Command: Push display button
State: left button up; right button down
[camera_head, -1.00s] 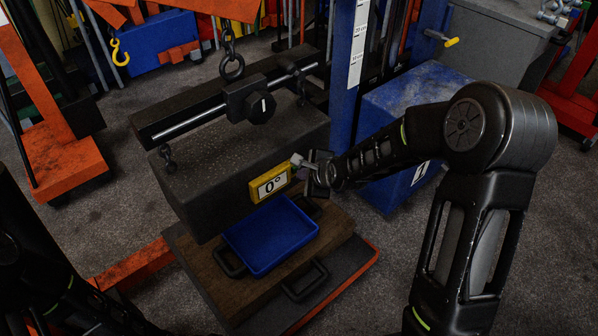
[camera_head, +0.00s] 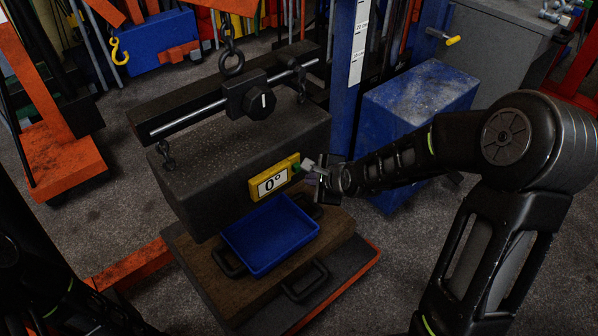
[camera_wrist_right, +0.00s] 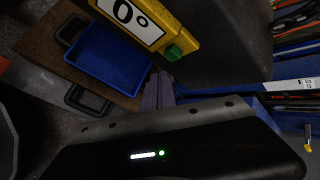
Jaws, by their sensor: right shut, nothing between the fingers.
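The yellow-framed display (camera_head: 272,182) reads "0°" and sits on the front of the dark hanging block. Its green button (camera_head: 296,167) is at the display's right end; it also shows in the right wrist view (camera_wrist_right: 174,52). My right gripper (camera_head: 309,165) is shut and empty, just right of the button. A small gap seems to lie between the fingertips and the button. The purple-grey fingers (camera_wrist_right: 159,92) show in the right wrist view, below the button in the picture. Only part of my left arm shows at the lower left of the head view; its gripper is not visible.
The dark block (camera_head: 240,145) hangs from a bar and chain. A blue tray (camera_head: 270,237) lies on a wooden board below the display. A blue box (camera_head: 420,100) stands behind my right forearm. Orange stands (camera_head: 60,160) are at the left.

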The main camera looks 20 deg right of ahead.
jog(key=shift+s+d+b, duration=0.25)
jog(key=shift+s, duration=0.55)
jog(key=shift+s+d+b, duration=0.25)
jog(key=shift+s, duration=0.5)
